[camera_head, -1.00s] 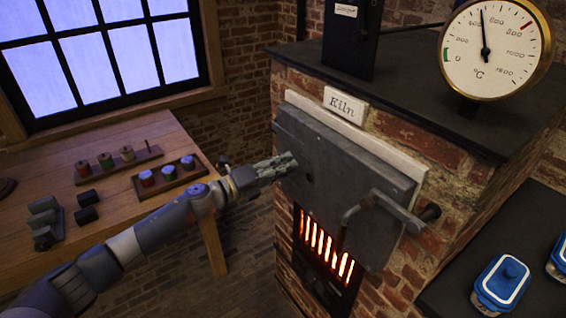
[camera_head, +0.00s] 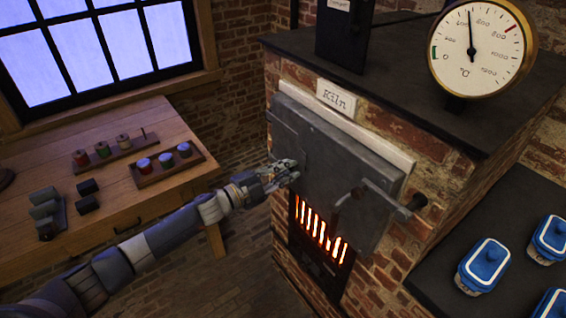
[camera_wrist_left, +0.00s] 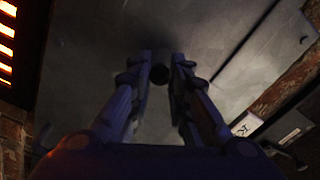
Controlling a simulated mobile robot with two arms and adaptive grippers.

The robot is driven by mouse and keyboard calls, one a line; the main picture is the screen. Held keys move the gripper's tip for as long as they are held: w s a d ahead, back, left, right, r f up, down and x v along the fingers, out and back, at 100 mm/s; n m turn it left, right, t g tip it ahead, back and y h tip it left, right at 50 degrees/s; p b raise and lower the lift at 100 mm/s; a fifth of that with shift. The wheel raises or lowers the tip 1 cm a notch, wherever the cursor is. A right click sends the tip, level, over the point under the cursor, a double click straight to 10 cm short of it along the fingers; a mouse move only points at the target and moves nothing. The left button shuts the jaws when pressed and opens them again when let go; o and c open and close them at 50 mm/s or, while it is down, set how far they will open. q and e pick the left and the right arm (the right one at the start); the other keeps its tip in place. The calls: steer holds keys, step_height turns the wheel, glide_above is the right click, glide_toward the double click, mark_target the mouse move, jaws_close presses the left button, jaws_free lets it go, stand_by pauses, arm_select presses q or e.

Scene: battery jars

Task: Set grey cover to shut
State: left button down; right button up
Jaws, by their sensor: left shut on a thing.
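The kiln's grey metal door (camera_head: 345,165) stands flat against the brick front. My left gripper (camera_head: 288,173) is at the door's left part, its fingertips close to the surface. In the left wrist view its two fingers (camera_wrist_left: 161,70) are closed about a small dark round piece (camera_wrist_left: 160,74) in front of the grey plate (camera_wrist_left: 200,35). I take this piece to belong to the grey cover. The fingers and shadow hide how the cover sits and whether a hole lies behind it. My right gripper is not in view.
A latch handle (camera_head: 372,196) sticks out at the door's right. Glowing slots (camera_head: 318,230) lie below the door. A wooden bench (camera_head: 120,225) with spools, jars and dark blocks is at left. Blue-lidded jars (camera_head: 487,265) stand on a dark surface at right. A gauge (camera_head: 480,48) is on top.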

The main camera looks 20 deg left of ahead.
arm_select(q)
steer(key=shift+s+d+f+n+p, duration=0.1)
steer(key=shift+s+d+n+p, duration=0.15)
steer(key=shift+n, duration=0.4)
steer(key=shift+s+d+f+n+p, duration=0.1)
steer(key=shift+d+n+p, duration=0.15)
steer(key=shift+n, duration=0.35)
steer(key=shift+s+d+n+p, duration=0.2)
steer(key=shift+n+p, duration=0.1)
steer(key=shift+n, duration=0.35)
steer(key=c, duration=1.5)
jaws_free()
steer(key=shift+o, duration=0.2)
steer(key=shift+a, duration=0.1)
steer(key=v, duration=1.2)
